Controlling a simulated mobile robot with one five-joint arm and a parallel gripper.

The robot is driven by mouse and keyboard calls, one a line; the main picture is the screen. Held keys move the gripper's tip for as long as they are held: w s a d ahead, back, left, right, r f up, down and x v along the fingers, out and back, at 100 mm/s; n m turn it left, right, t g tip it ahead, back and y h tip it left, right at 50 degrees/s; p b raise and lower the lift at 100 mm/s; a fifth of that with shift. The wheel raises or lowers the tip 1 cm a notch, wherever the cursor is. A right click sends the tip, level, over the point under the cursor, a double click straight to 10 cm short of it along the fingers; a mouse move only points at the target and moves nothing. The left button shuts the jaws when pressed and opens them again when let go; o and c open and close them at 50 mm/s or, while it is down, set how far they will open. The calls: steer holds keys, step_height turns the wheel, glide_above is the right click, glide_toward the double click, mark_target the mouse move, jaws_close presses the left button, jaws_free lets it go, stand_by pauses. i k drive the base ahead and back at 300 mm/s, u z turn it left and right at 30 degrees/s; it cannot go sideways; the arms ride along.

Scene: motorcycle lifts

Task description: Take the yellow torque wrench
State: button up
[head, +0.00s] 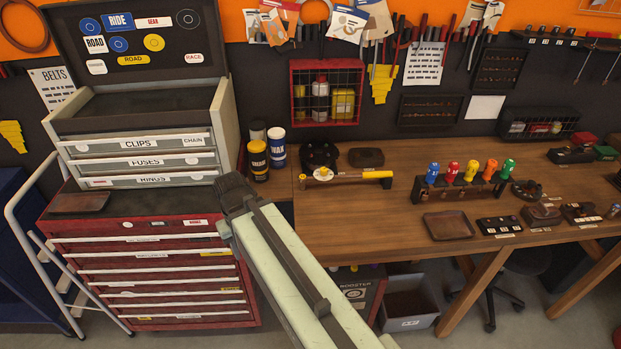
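The yellow torque wrench (376,175) lies across the back left part of the wooden workbench, with its yellow grip pointing right. Its head end, at the left, is by a round pale and yellow part. My arm reaches up from the bottom of the head view, and my gripper (235,192) is at its far end, in front of the red tool cabinet. In the picture it is left of the wrench and apart from it. The fingertips are dark and seen from behind, so their opening is hidden.
The red cabinet (150,262) carries a grey drawer chest (145,160).

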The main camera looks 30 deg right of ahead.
mark_target(303, 177)
steer(key=u, duration=2.15)
steer(key=k, duration=1.85)
steer(key=z, duration=0.85)
steer(key=i, duration=1)
steer(key=u, duration=0.05)
